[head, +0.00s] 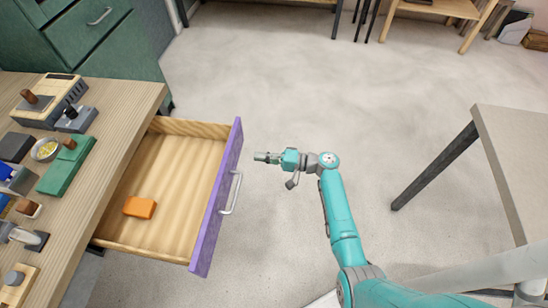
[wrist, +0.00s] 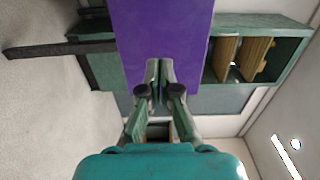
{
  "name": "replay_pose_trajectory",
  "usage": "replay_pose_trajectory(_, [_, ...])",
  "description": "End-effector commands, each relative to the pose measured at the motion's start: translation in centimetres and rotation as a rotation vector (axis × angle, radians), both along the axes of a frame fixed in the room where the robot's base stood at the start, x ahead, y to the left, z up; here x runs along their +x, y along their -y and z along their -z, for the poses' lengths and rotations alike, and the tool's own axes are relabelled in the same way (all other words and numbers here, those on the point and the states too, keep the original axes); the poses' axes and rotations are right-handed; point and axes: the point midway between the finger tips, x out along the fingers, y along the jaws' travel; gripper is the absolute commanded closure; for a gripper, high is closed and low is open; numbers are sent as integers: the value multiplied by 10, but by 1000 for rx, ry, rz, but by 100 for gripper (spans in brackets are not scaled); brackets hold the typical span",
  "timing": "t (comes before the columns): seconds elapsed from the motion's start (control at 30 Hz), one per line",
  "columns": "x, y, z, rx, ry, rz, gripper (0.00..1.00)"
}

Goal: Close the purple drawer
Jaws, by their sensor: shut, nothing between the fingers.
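The purple drawer (head: 215,200) stands pulled out from the wooden workbench, with its pale wooden inside showing in the head view. A light metal handle (head: 231,193) is on its purple front. An orange block (head: 140,207) lies inside the drawer. My gripper (head: 257,157) is shut and empty, just to the right of the purple front, with a small gap in the head view. In the wrist view the purple front (wrist: 165,40) fills the upper middle, and my shut fingers (wrist: 160,65) point at it. The handle is not seen in the wrist view.
The workbench top (head: 125,100) at the left bears several small devices and blocks. A green cabinet (head: 125,50) stands behind it. A grey table (head: 515,150) is at the right. The floor (head: 300,80) between is clear.

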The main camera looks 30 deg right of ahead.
Motion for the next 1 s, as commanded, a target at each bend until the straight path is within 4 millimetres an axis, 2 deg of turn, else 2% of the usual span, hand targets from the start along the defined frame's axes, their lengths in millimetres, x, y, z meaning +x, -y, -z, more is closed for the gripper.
replay_pose_trajectory(0.2, [22,-31,0,1,0,-3,100])
replay_pose_trajectory(0.4, [33,-46,-1,1,1,-1,100])
replay_pose_trajectory(1.0, [38,-52,0,0,0,0,100])
